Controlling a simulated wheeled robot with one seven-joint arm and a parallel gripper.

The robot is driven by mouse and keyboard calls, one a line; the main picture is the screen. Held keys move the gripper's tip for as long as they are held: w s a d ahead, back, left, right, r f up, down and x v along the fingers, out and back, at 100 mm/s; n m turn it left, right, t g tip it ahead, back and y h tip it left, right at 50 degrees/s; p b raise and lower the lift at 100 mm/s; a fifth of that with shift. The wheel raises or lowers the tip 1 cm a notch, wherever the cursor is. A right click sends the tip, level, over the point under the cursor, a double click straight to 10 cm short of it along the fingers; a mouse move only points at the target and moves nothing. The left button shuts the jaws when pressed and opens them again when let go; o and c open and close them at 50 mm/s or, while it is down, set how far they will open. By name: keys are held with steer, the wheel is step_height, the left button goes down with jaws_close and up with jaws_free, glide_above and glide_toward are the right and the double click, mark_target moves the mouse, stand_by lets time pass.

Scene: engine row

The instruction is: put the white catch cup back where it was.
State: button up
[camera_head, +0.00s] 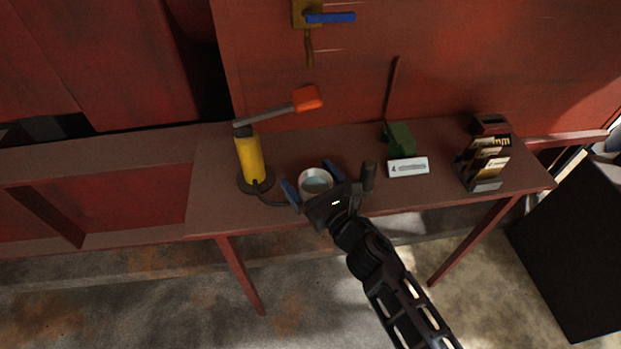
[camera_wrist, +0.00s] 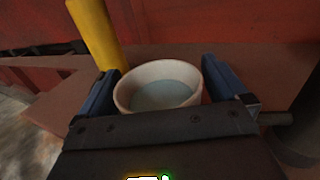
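The white catch cup (camera_head: 316,178) is round and open-topped, with grey-blue liquid inside. It is between the two blue-padded fingers of my gripper (camera_head: 312,182), by the bench's front edge. In the wrist view the cup (camera_wrist: 158,88) fills the space between the fingers (camera_wrist: 162,88), its sides against both pads, so my gripper looks shut on it. The cup is upright. Its base is hidden, so I cannot tell whether it touches the bench.
A yellow cylinder (camera_head: 249,158) with a red-orange-ended lever stands left of the cup. The bench (camera_head: 360,145) also carries a green block (camera_head: 399,137), a white label (camera_head: 408,167), a dark card holder (camera_head: 485,165) and a dark upright cylinder (camera_head: 369,176). A blue-handled valve (camera_head: 329,18) is above on the red wall.

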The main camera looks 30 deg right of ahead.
steer(key=shift+r, duration=0.1)
steer(key=shift+r, duration=0.1)
steer(key=s+d+b, duration=0.1)
steer(key=s+b, duration=0.1)
steer(key=s, duration=1)
steer(key=s+r+n+g, duration=0.1)
steer(key=s+r+n, duration=0.2)
steer(key=s+n, duration=0.6)
steer(key=s+r+n+g, duration=0.1)
steer(key=s+r+n, duration=0.3)
steer(key=s+n, duration=0.6)
steer(key=s+r+n+g+h, duration=0.1)
steer(key=s+r+n, duration=0.2)
steer(key=s+n, duration=0.7)
steer(key=n, duration=0.6)
steer(key=shift+r, duration=0.2)
